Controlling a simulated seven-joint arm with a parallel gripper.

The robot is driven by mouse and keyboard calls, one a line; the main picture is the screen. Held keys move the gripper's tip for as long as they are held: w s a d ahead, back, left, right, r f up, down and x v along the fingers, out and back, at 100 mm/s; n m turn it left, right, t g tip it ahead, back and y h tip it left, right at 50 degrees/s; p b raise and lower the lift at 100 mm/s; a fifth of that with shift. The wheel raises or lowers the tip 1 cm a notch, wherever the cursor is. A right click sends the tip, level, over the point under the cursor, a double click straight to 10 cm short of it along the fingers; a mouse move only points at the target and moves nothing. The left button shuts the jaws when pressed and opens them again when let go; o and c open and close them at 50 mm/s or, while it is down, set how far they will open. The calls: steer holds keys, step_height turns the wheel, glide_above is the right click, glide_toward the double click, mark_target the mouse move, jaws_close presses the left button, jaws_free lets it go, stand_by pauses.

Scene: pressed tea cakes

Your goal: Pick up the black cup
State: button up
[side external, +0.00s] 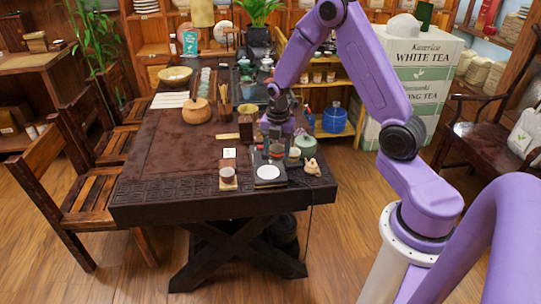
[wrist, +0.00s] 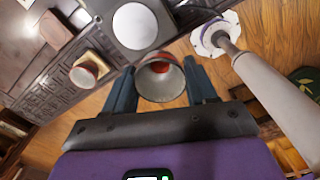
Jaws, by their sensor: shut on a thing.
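My gripper (wrist: 160,66) is shut on a cup (wrist: 160,92), with one finger on each side of it. In the wrist view the cup looks grey in this light, with red inside. In the side view the gripper (side external: 276,143) is above the black tray (side external: 270,184) near the table's front right, and a small dark cup (side external: 276,151) shows at the fingers, partly hidden. The cup looks raised off the tray. A second cup (side external: 228,172) stands on a wooden coaster to the left; it also shows in the wrist view (wrist: 86,68).
The tray holds a white disc (side external: 264,171). A green lidded pot (side external: 304,144), a pale cup (side external: 294,155) and a small beige figure (side external: 310,166) stand close on the right. A round clay pot (side external: 196,111) stands farther back.

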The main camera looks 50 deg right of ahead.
steer(key=s+a+r, duration=0.2)
steer(key=s+r, duration=0.2)
steer(key=s, duration=0.5)
steer(key=w+a+r+m, duration=0.1)
steer(key=a+m, duration=0.9)
steer(key=m, duration=1.2)
steer(key=shift+w, duration=0.65)
steer(key=s+d+n, duration=0.2)
steer(key=d+n, duration=0.7)
steer(key=n, duration=1.3)
steer(key=shift+s+d+f, duration=0.2)
steer(key=shift+d+f, duration=0.1)
